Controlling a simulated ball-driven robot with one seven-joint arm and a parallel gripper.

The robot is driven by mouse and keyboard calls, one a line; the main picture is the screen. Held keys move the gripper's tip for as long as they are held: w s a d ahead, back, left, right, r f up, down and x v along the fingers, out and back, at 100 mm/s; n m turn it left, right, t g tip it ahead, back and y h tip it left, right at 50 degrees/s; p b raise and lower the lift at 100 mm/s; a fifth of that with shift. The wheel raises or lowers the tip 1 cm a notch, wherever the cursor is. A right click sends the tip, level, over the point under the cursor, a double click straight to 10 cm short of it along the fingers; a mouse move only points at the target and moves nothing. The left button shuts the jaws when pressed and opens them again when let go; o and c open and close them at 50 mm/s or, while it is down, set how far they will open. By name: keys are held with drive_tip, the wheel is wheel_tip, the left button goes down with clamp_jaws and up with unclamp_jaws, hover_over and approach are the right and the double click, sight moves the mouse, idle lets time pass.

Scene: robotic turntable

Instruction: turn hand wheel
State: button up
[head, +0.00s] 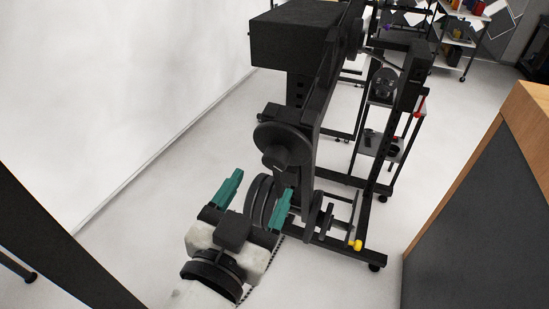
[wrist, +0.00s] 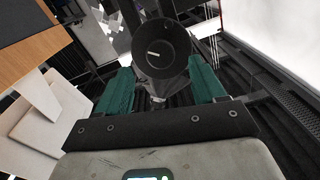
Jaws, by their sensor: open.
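The hand wheel (head: 296,133) looks like a black disc with a protruding round hub, on the near side of the dark turntable machine. In the wrist view, a round dark face with a short white mark (wrist: 160,48) lies ahead between the fingers; it appears to be the wheel's hub. My gripper (head: 258,188) has two green fingers, spread wide with nothing held. In the head view it is below and left of the wheel. In the wrist view my gripper (wrist: 161,72) frames the lower part of the round face. I cannot tell any contact.
Several black discs (head: 261,200) sit low on the machine, seen between and behind my fingers. The machine's black frame (head: 345,250) has a yellow knob (head: 355,245) at its foot. A wood-topped grey counter (head: 480,215) stands right. Shelves are behind. White floor is open at left.

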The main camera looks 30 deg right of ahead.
sight(273, 166)
drive_tip(key=shift+p+x, duration=0.75)
drive_tip(key=shift+x, duration=2.4)
drive_tip(key=shift+c, duration=0.5)
drive_tip(key=c, duration=1)
drive_tip(key=shift+o, duration=0.2)
drive_tip(key=shift+n+g, duration=0.3)
drive_tip(key=shift+n, duration=0.1)
drive_tip(key=n+g+h, duration=0.1)
drive_tip(key=n, duration=0.2)
drive_tip(key=n+g+h, duration=0.1)
drive_tip(key=n, duration=0.1)
drive_tip(key=n+h+p, duration=0.1)
drive_tip(key=n, duration=0.2)
drive_tip(key=shift+g+p, duration=0.3)
drive_tip(key=shift+g, duration=0.1)
